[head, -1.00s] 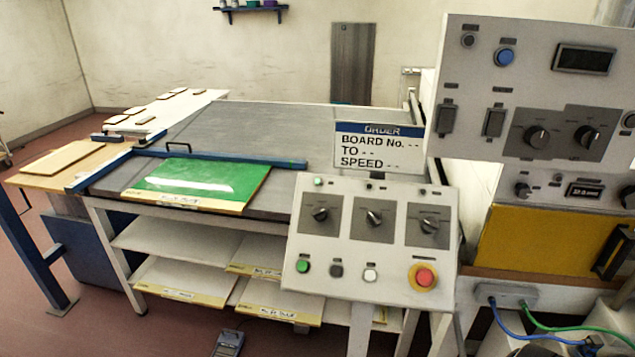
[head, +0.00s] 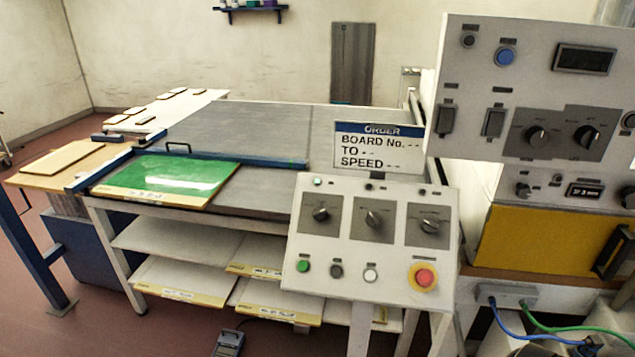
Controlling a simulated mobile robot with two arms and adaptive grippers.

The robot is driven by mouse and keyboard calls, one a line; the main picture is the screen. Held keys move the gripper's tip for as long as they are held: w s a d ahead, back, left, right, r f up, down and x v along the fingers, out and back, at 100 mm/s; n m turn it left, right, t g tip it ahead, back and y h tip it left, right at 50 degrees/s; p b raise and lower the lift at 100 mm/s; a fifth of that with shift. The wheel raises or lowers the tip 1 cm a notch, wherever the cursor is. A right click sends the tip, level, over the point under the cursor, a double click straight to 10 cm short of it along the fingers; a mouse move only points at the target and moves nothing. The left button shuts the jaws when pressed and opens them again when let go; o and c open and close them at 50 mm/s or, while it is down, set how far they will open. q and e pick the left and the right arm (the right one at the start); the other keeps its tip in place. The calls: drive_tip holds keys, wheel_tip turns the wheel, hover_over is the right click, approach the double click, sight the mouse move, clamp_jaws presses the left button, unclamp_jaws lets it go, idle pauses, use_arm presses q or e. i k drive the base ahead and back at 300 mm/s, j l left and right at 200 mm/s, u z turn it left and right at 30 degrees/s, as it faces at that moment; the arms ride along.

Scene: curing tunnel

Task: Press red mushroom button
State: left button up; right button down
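The red mushroom button (head: 425,278) sits on a yellow disc at the lower right of the white control panel (head: 330,280). The panel stands on a post, its face tilted up. A green button (head: 303,266), a dark button (head: 336,271) and a white button (head: 370,275) are in the same row to its left. Three rotary knobs sit above them. Nothing covers the red button. Neither of my grippers shows in the head view.
An order sign (head: 377,148) stands behind the panel. A taller control cabinet (head: 470,90) with a yellow box (head: 540,245) is at right. The conveyor table (head: 265,130) carries a green board (head: 165,180) near the blue bar. A foot pedal (head: 229,343) lies on the floor.

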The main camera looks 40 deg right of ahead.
sight(425, 276)
drive_tip(key=l+z, duration=0.15)
drive_tip(key=z, duration=1)
